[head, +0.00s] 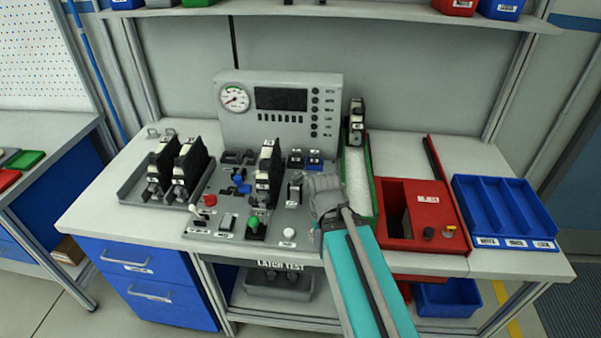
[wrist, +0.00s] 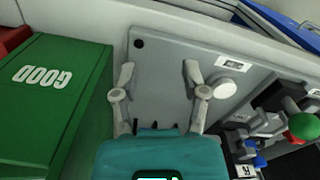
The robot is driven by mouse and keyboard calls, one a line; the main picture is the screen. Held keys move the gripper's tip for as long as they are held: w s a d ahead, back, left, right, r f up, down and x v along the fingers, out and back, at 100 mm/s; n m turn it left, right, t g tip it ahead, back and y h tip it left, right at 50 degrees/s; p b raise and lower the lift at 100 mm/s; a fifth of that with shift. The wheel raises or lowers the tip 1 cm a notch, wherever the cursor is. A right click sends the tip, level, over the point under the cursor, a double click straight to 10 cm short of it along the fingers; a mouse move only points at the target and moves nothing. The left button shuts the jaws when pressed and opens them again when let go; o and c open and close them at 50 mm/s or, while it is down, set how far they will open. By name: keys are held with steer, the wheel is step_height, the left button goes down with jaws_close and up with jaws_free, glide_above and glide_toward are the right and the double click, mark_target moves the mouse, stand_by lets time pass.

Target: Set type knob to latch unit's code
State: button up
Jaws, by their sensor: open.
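My gripper (head: 322,192) is at the right edge of the grey latch test panel (head: 215,218). In the wrist view its two fingers (wrist: 158,74) are apart with nothing between them, over bare grey panel. A dark part with a light grey front (head: 295,190) stands just left of my gripper; I cannot tell whether it is the type knob. A black-and-white latch unit (head: 264,172) stands upright in the panel's middle. Two similar units (head: 160,165) (head: 187,168) stand in the grey tray at left, and another (head: 356,122) stands behind the green-sided chute. Their codes are too small to read.
A white round button (wrist: 229,88) is beside the fingers. The green GOOD box (wrist: 50,105) is close on the other side. A gauge-and-screen console (head: 281,108) stands behind. The red box (head: 425,200) and blue divided bin (head: 505,205) are at right.

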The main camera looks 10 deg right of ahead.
steer(key=shift+w+a+r, duration=0.1)
stand_by(0.3)
steer(key=shift+w+r, duration=0.15)
steer(key=shift+w, duration=0.1)
steer(key=w+r+m+p, duration=0.2)
steer(key=w+r+p, duration=0.2)
steer(key=w, duration=0.4)
step_height(320, 180, up, 7)
steer(key=m+p, duration=0.7)
steer(key=p, duration=0.1)
glide_above(299, 175)
steer(key=shift+s+a+m, duration=0.1)
steer(key=shift+m, duration=0.2)
steer(key=shift+f+b, duration=0.15)
steer(key=shift+b, duration=0.3)
step_height(299, 175, down, 13)
steer(key=b, duration=1.3)
steer(key=shift+f, duration=0.2)
